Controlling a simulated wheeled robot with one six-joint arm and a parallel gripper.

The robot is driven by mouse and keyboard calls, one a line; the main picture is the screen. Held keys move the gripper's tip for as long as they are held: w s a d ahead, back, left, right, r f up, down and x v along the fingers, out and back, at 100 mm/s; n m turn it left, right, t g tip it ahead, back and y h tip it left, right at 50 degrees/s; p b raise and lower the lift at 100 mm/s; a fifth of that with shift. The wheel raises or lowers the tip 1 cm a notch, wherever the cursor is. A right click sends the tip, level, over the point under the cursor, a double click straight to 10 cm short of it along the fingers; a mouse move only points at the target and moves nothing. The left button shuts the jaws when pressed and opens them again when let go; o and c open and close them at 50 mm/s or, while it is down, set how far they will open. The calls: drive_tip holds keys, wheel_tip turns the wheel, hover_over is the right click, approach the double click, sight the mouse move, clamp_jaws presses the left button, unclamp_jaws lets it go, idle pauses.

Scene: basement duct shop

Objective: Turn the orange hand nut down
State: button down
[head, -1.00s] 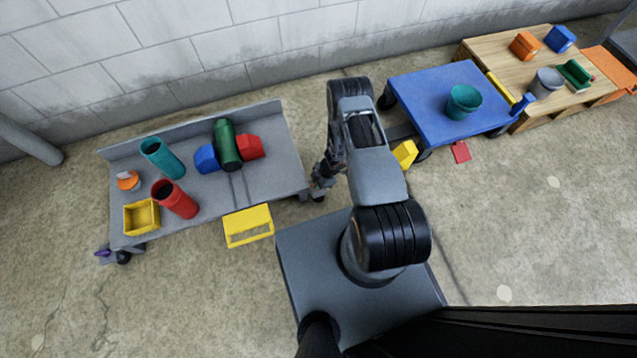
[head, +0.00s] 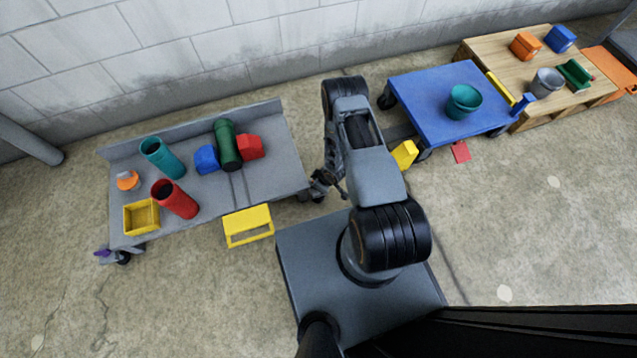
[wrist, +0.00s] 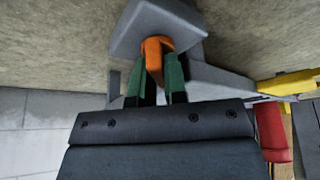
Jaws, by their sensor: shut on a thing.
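The orange hand nut (wrist: 156,47) is in the upper middle of the wrist view, against a grey block-like part (wrist: 160,22). My gripper (wrist: 159,68) has its two green fingers on either side of the nut and is shut on it. The fingers hide part of the nut's sides. In the head view my gripper (head: 321,184) is low beside the right end of the grey cart (head: 265,190). The nut cannot be made out there.
The grey cart holds red and teal tubes (head: 175,199), a yellow bin (head: 141,216) and other parts. A yellow frame (head: 248,225) is at its front edge. A blue cart (head: 430,105) stands to the right of my arm. Bare floor lies in front.

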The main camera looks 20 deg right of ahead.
drive_tip(key=m+h, duration=0.1)
drive_tip(key=m, duration=0.3)
drive_tip(key=shift+m+t, duration=0.3)
drive_tip(key=shift+t, duration=0.1)
drive_tip(key=shift+m+h+b, duration=0.3)
drive_tip(key=shift+m+h, duration=0.7)
drive_tip(key=shift+m, duration=1.3)
drive_tip(key=c, duration=1.2)
unclamp_jaws()
drive_tip(key=shift+o, duration=0.2)
